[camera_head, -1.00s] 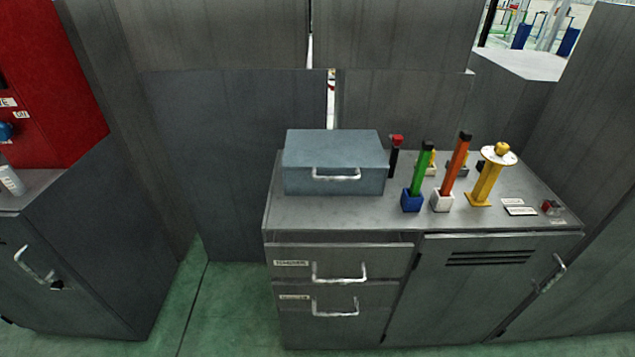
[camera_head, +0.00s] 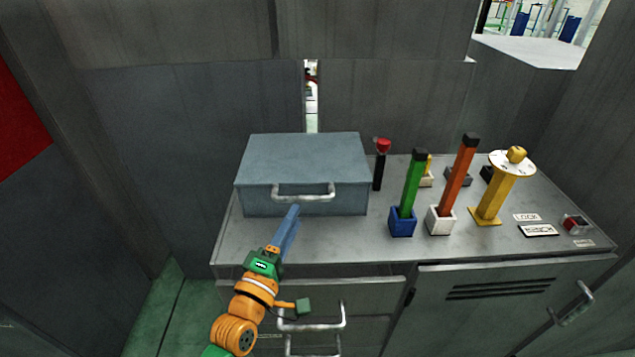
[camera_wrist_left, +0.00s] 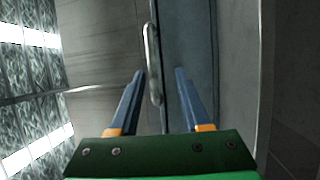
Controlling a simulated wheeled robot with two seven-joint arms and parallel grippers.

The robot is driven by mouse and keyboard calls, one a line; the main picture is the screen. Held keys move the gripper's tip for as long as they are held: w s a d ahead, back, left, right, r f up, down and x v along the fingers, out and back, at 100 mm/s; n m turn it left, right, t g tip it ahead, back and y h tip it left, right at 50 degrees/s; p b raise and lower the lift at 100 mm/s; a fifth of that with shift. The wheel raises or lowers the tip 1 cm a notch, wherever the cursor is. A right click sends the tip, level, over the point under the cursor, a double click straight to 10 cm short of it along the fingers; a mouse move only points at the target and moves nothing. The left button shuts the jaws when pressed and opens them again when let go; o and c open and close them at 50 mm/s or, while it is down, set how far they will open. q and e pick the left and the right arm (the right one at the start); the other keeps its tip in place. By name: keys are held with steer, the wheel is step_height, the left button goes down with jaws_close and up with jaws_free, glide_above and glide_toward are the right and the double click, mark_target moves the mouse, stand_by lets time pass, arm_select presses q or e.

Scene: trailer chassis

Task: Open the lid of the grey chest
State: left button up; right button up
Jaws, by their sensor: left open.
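The grey chest (camera_head: 303,160) is a blue-grey box on the cabinet top, with its lid shut and a silver handle (camera_head: 303,191) on its front. My left gripper (camera_head: 290,217) is in front of the chest, just below the handle in the head view. In the left wrist view its two blue fingers (camera_wrist_left: 157,80) are apart and empty. The handle (camera_wrist_left: 152,62) shows there beyond the fingertips, between them and nearer the left one. Whether a finger touches the handle is not clear. My right gripper is not in view.
The cabinet top (camera_head: 340,240) has a green lever (camera_head: 411,185), an orange lever (camera_head: 459,170), a red-topped post (camera_head: 380,165) and a yellow stand (camera_head: 493,195) to the chest's right. Drawer handles (camera_head: 313,317) stick out below. Walls stand close behind.

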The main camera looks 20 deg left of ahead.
mark_target(301, 201)
arm_select(q)
steer(key=w+r, duration=0.2)
steer(key=w, duration=0.1)
steer(key=shift+w+d+r+p, duration=0.15)
steer(key=shift+d+p, duration=0.05)
steer(key=shift+p, duration=0.15)
steer(key=shift+w+d, duration=0.15)
steer(key=shift+w, duration=0.9)
steer(key=shift+w+f, duration=0.2)
steer(key=shift+s, duration=0.15)
steer(key=shift+r, duration=0.15)
jaws_close()
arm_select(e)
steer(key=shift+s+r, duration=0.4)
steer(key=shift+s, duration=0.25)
